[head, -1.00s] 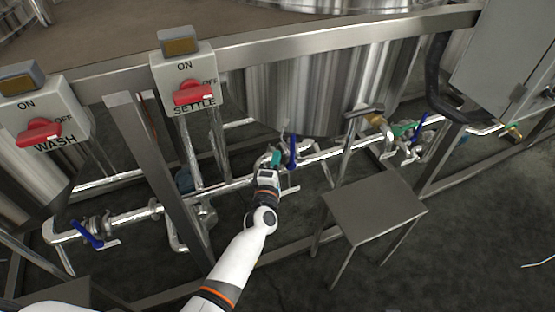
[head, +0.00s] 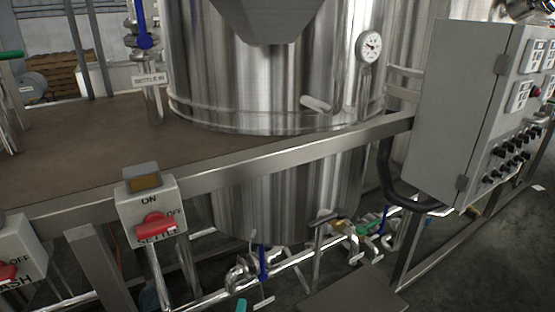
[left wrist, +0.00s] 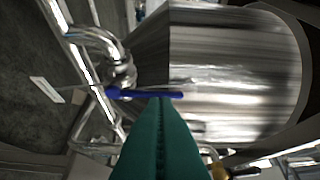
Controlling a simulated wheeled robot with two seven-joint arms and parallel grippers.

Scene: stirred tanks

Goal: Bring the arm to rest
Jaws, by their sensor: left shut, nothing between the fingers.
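My left gripper (head: 242,305) shows only as a teal fingertip at the bottom edge of the head view; the rest of the arm is out of frame. In the left wrist view its two teal fingers (left wrist: 160,112) are pressed together with nothing between them. They point toward a blue valve handle (left wrist: 150,94) on the pipework. I cannot tell from this view whether they touch it. In the head view the blue handle (head: 262,262) stands upright above the fingertip, with a gap between them. My right gripper is not in view.
A steel tank (head: 270,80) stands behind the frame rail (head: 270,160). The SETTLE switch box (head: 150,210) is at left, and a grey control cabinet (head: 460,110) is at right. Pipes (head: 200,300) run low under the tank. A small steel platform (head: 350,292) is at bottom centre.

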